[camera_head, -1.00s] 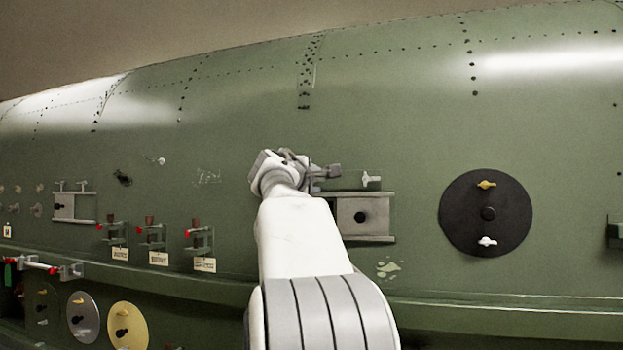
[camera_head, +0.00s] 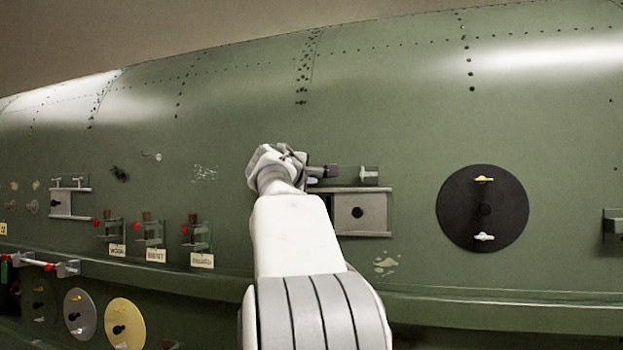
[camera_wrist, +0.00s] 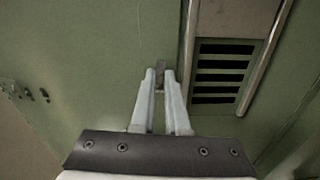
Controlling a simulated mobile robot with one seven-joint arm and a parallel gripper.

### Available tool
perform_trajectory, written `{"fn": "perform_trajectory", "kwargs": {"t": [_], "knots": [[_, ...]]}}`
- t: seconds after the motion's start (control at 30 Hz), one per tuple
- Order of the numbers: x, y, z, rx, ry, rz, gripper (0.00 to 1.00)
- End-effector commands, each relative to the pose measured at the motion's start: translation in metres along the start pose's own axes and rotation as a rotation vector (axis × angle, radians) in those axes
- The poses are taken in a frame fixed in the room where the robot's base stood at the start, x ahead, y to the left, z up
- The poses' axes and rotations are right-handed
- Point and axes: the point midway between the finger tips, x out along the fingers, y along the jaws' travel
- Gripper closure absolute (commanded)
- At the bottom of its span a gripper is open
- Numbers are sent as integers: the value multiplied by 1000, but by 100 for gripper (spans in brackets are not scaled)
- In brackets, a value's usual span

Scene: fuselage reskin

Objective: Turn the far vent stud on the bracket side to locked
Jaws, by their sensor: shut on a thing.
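The vent shows in the head view as a grey sliding plate (camera_head: 361,213) with a black knob, between two rails. In the wrist view its dark slots (camera_wrist: 222,72) are uncovered at right. My gripper (camera_wrist: 160,76) is shut on a small grey vent stud (camera_wrist: 160,66) on the green skin beside the vent rail. In the head view my gripper (camera_head: 325,172) is at the vent's upper left, and my arm hides the stud there. Another pale stud (camera_head: 368,174) stands above the plate's right part, apart from my gripper. The held stud's turn angle is hard to read.
A black disc (camera_head: 462,211) with a yellow and a white wing stud is at right. Several red-tipped clamps with tags (camera_head: 201,261) are left of my arm. A ledge (camera_head: 470,305) runs below. The skin above is clear.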

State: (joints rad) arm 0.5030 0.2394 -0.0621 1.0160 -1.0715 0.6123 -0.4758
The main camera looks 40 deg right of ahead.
Motion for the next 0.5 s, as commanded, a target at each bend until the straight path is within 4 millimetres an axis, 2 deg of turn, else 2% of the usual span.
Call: {"fn": "perform_trajectory", "kwargs": {"t": [0.5], "knots": [[0,-10,-2,451,0,1,100]]}}
